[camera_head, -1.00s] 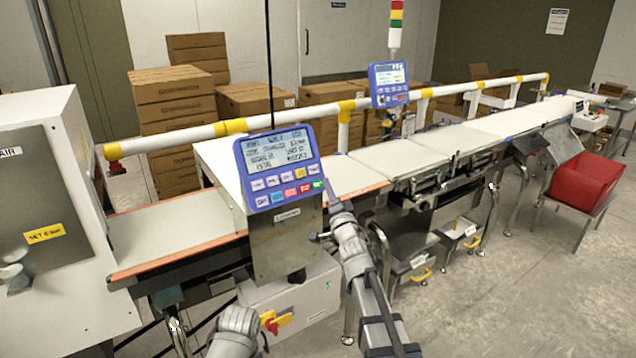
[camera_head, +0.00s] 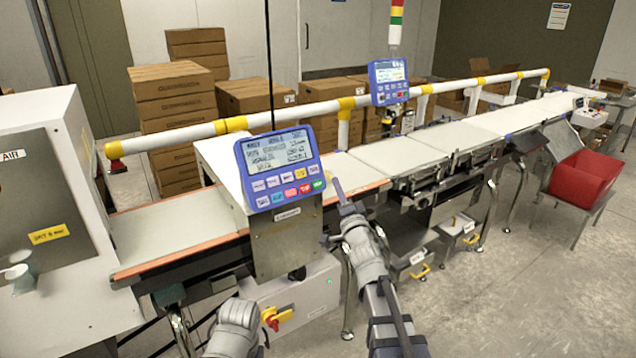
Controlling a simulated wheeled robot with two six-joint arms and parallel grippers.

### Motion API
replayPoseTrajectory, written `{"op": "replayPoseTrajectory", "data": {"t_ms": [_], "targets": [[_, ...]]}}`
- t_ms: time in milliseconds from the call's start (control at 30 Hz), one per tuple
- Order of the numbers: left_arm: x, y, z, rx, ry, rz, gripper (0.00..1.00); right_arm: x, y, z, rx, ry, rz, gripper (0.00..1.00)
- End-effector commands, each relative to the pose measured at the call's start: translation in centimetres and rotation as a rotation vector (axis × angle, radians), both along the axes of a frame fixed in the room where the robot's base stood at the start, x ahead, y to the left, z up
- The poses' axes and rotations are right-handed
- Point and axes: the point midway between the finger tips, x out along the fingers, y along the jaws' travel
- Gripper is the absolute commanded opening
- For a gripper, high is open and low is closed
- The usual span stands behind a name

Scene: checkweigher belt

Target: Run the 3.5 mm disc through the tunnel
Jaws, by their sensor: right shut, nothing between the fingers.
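The tunnel (camera_head: 218,172) is a white housing over the belt, with a blue control panel (camera_head: 279,168) on its near side. The belt shows on its left (camera_head: 170,222) and on its right (camera_head: 351,178). My right gripper (camera_head: 343,203) is shut and empty at the near edge of the right belt, just right of the panel. A small pale-yellow piece (camera_head: 337,187) shows by its fingertips; I cannot tell what it is. I cannot make out the 3.5 mm disc. The tunnel's inside is hidden. My left arm shows at the bottom, but no left fingers show.
A white-and-yellow rail (camera_head: 290,117) runs behind the belt. A second blue panel (camera_head: 388,82) stands farther along. A red bin (camera_head: 580,178) is at the right. A cabinet (camera_head: 45,225) closes off the left. Cartons (camera_head: 175,105) stand behind. Floor at front right is clear.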

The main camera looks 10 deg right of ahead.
Motion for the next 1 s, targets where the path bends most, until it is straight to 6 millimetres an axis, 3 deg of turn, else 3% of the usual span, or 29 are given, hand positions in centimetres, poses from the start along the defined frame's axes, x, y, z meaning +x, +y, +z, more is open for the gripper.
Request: {"op": "replayPoseTrajectory", "data": {"t_ms": [333,1000], "targets": [[0.0,0.0,1.5,0.000,0.000,0.000,0.91,-2.6,-0.9,1.5,-0.001,0.001,-0.002,0.00],[0.0,0.0,1.5,0.000,0.000,0.000,0.91,-2.7,-1.0,1.5,0.000,0.000,0.000,0.00]]}}
